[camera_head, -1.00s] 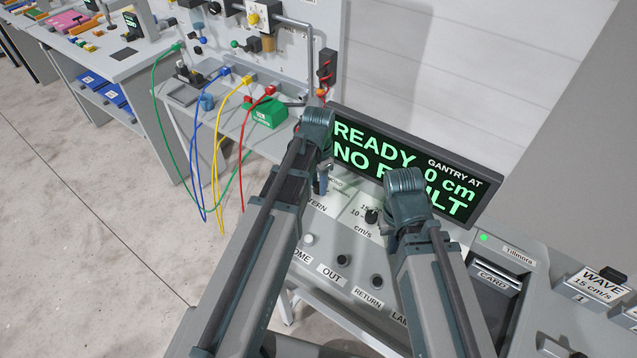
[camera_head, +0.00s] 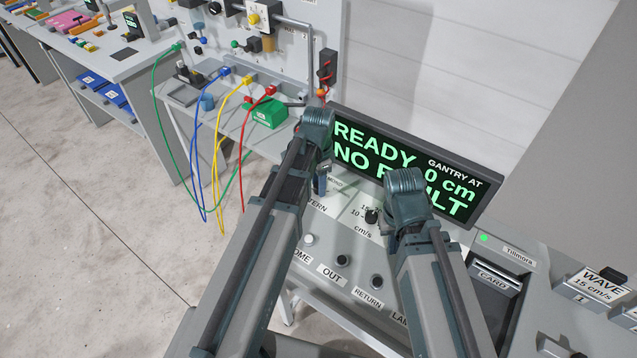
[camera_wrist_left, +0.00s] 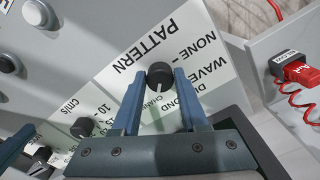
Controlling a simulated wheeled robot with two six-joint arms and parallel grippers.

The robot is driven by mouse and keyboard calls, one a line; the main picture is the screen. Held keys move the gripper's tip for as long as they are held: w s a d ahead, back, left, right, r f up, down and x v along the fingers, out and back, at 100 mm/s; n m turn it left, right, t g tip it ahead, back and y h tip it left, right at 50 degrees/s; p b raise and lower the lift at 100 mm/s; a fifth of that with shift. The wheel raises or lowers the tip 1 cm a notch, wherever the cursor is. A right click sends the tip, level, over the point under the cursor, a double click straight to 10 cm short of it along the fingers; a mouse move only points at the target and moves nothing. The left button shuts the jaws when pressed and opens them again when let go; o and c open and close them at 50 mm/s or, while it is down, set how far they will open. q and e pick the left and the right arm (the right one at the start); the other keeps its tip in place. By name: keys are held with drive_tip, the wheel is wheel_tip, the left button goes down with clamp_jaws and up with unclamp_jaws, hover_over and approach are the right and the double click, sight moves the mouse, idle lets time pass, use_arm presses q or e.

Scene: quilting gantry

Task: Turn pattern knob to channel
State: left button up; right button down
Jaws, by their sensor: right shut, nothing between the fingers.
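The black pattern knob (camera_wrist_left: 160,75) stands on a white label reading PATTERN, NONE, WAVE and further words partly covered by the knob and my gripper. A pale pointer line on the knob faces the lower part of the left wrist view, toward the partly hidden CHANNEL word. My left gripper (camera_wrist_left: 159,80) is open, with one blue finger on each side of the knob and small gaps showing. In the head view my left gripper (camera_head: 321,181) is mostly hidden behind its wrist. My right gripper (camera_wrist_left: 14,148) is shut and empty, at the left wrist view's lower left.
A black speed knob (camera_head: 372,215) sits beside my right arm. The display (camera_head: 470,190) behind my wrists reads READY, NO FAULT, partly covered. Round buttons (camera_head: 342,261) line the panel front. A red coiled cable (camera_wrist_left: 298,90) hangs to the right in the left wrist view.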

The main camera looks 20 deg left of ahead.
use_arm(q)
drive_tip(key=o, duration=0.4)
drive_tip(key=shift+r, duration=0.1)
use_arm(e)
drive_tip(key=shift+r, duration=0.1)
use_arm(q)
wheel_tip(320, 180, up, 14)
drive_tip(key=p, duration=1.3)
drive_tip(key=shift+f+p, duration=0.2)
drive_tip(key=shift+p, duration=0.2)
use_arm(e)
wheel_tip(320, 180, up, 14)
drive_tip(key=shift+f, duration=0.2)
